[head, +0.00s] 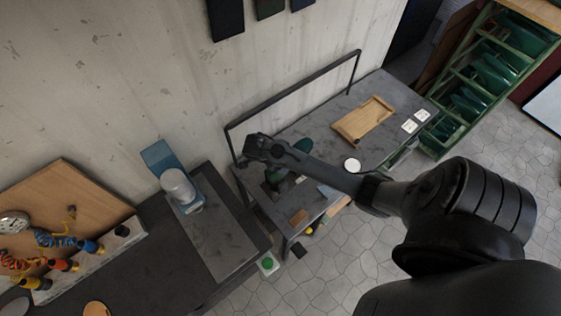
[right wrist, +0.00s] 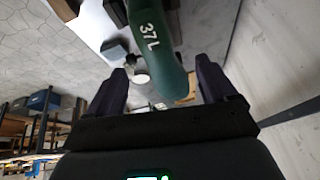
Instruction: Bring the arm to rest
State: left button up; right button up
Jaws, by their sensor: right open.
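My right arm reaches in from the right in the head view, its wrist and gripper (head: 262,150) above the left end of the far grey workbench (head: 330,120). In the right wrist view the right gripper (right wrist: 160,66) has its two dark fingers spread apart. A green shoe last marked "37 L" (right wrist: 150,38) shows beyond and between the fingers; I cannot tell how far it is from them. My left gripper is in neither view.
A wooden tray (head: 362,121), a white round dish (head: 352,165) and white cards (head: 415,120) are on the far bench. A black frame (head: 292,92) rises along its wall side. A blue machine (head: 158,156) with a pale cylinder stands on the nearer bench. A green rack (head: 475,85) stands at right.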

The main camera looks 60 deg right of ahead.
jog(key=shift+v, duration=1.05)
jog(key=s+a+r+n+y+p, duration=0.25)
jog(key=s+a+n+p, duration=0.35)
jog(key=s+a, duration=0.95)
jog(key=w+a+r+n+t+y+p, duration=0.1)
jog(key=a+r+n+t, duration=0.4)
jog(key=r+n, duration=1)
jog(key=a+n+y+p, duration=0.1)
jog(key=n, duration=0.3)
jog(key=shift+r+n+y, duration=0.3)
jog(key=shift+r+y, duration=0.05)
jog(key=shift+r, duration=0.05)
jog(key=shift+d, duration=0.1)
